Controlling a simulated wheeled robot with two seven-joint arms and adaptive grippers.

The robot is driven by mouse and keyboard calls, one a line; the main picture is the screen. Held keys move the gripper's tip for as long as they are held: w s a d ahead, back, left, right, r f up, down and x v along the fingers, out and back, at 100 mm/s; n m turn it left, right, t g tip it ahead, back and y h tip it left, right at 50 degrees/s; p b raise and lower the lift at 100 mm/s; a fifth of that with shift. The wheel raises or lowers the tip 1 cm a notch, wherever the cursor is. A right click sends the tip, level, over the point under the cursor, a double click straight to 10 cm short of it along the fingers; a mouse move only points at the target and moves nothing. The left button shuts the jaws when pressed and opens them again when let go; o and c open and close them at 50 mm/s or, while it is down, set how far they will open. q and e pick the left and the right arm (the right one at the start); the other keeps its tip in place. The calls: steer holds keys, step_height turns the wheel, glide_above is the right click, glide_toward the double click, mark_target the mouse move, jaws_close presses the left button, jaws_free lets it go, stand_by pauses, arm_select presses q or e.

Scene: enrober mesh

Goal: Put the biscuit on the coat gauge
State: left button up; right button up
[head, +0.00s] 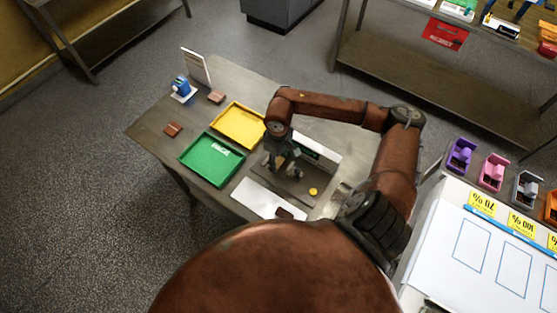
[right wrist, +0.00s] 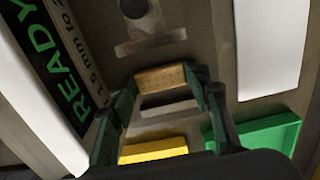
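My right gripper (head: 279,163) points down over the grey base of the gauge unit (head: 294,190). In the right wrist view its fingers (right wrist: 163,79) stand on both sides of a tan biscuit with small holes (right wrist: 160,77) and appear to be shut on it. The biscuit is hard to make out in the head view. The gauge unit's upright panel (head: 322,157) has a green label, which reads READY in the right wrist view (right wrist: 72,98). A metal plate with a dark round part (right wrist: 146,28) lies beyond the biscuit. I cannot tell whether the biscuit touches the base. My left gripper is not in view.
A green tray (head: 183,157) and a yellow tray (head: 238,108) lie left of the gauge. A white board (head: 254,196) with a dark brown piece (head: 285,213) lies in front. Brown blocks (head: 173,129) and a blue device (head: 181,86) are at the far left. A yellow disc (head: 313,191) is right of the gripper.

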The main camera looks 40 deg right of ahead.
mark_target(279, 163)
steer(key=o, duration=0.5)
step_height(279, 163, up, 12)
steer(key=shift+r+b, duration=0.2)
steer(key=shift+b, duration=0.2)
steer(key=shift+c, duration=0.3)
